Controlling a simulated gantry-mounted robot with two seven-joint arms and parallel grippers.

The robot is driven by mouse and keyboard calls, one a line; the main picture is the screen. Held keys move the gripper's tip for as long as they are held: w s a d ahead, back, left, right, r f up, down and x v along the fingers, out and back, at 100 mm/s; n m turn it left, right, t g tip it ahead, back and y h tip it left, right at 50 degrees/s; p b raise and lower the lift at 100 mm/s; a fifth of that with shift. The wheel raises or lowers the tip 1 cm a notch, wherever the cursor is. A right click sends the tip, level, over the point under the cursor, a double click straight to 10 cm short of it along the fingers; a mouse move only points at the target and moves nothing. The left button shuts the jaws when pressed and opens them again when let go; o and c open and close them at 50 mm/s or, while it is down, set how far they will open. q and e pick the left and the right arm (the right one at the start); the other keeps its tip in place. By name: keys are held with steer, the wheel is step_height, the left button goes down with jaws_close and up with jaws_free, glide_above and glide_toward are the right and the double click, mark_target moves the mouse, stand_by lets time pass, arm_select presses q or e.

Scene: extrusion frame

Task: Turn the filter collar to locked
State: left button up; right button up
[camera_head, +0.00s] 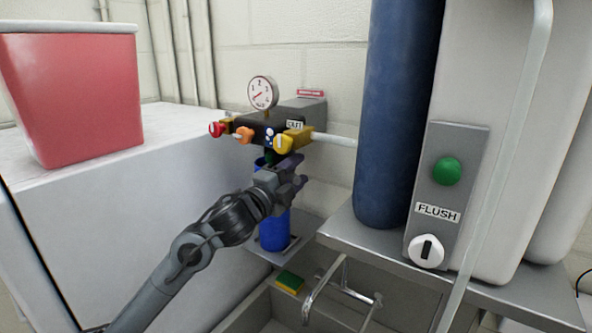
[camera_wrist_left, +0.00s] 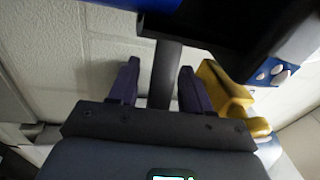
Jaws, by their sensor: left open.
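A blue filter housing (camera_head: 275,232) stands upright under a dark valve manifold (camera_head: 262,128) on the wall. My left gripper (camera_head: 294,176) is in front of its upper part and hides much of it, so I cannot make out the collar or its setting. The gripper is open. In the left wrist view its two purple fingers (camera_wrist_left: 158,68) stand apart, with a grey pipe (camera_wrist_left: 166,75) showing in the gap. I cannot tell whether they touch anything. A blue part (camera_wrist_left: 125,3) shows at the top edge there. My right gripper is not in view.
Red (camera_head: 216,129), orange (camera_head: 243,135) and yellow (camera_head: 284,143) valve handles and a gauge (camera_head: 262,93) crowd the manifold. A yellow handle (camera_wrist_left: 225,90) is close beside the fingers. A tall blue cylinder (camera_head: 398,110), flush panel (camera_head: 447,195) and sink tap (camera_head: 335,290) stand right.

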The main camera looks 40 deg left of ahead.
arm_select(q)
jaws_close()
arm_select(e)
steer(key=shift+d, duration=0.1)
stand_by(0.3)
